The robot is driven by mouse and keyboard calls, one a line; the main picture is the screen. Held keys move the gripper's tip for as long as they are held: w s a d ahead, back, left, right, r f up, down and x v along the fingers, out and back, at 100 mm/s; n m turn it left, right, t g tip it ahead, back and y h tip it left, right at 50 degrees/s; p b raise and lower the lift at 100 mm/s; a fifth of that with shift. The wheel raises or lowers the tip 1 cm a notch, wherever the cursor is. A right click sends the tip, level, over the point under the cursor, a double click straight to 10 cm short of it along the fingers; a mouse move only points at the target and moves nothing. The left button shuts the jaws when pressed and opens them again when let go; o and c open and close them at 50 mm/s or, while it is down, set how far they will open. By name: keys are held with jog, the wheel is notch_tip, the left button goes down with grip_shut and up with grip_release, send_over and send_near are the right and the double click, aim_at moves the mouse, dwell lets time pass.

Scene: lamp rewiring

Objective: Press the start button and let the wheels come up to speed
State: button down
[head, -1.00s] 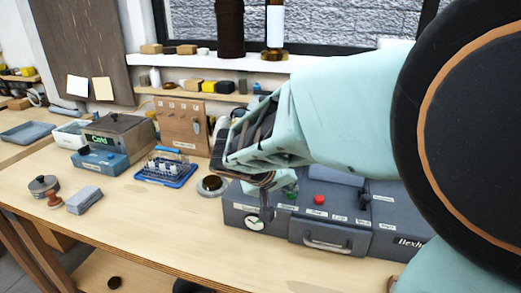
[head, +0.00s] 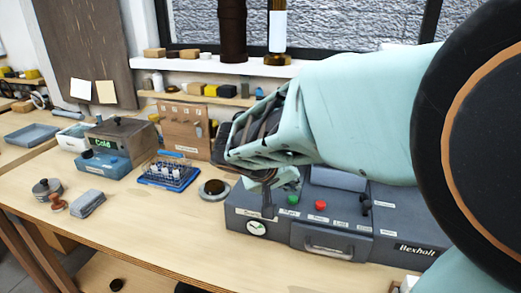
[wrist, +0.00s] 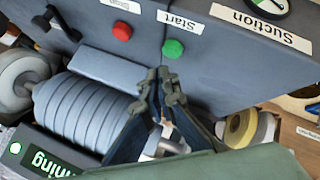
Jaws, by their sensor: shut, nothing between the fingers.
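The dark grey machine (head: 400,222) stands on the bench. Its green button (head: 293,200), beside the "Start" label, also shows in the wrist view (wrist: 173,48). A red button (head: 320,205) is to its right. My gripper (head: 270,183) is above the machine's left part, shut and empty. In the wrist view its fingertips (wrist: 160,75) appear just below the green button, with a gap in the picture; contact cannot be told. A panel reading "...ning" (wrist: 55,160) has a pale green light.
A round gauge (head: 257,228) is on the machine's front left, near a "Suction" label (wrist: 260,27). A blue rack (head: 168,175), round dish (head: 214,189) and grey box reading "Cold" (head: 122,138) stand to the left.

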aim_at(291, 200)
jog(key=shift+r+p, duration=1)
jog(key=shift+r, duration=1.25)
jog(key=shift+f, duration=0.15)
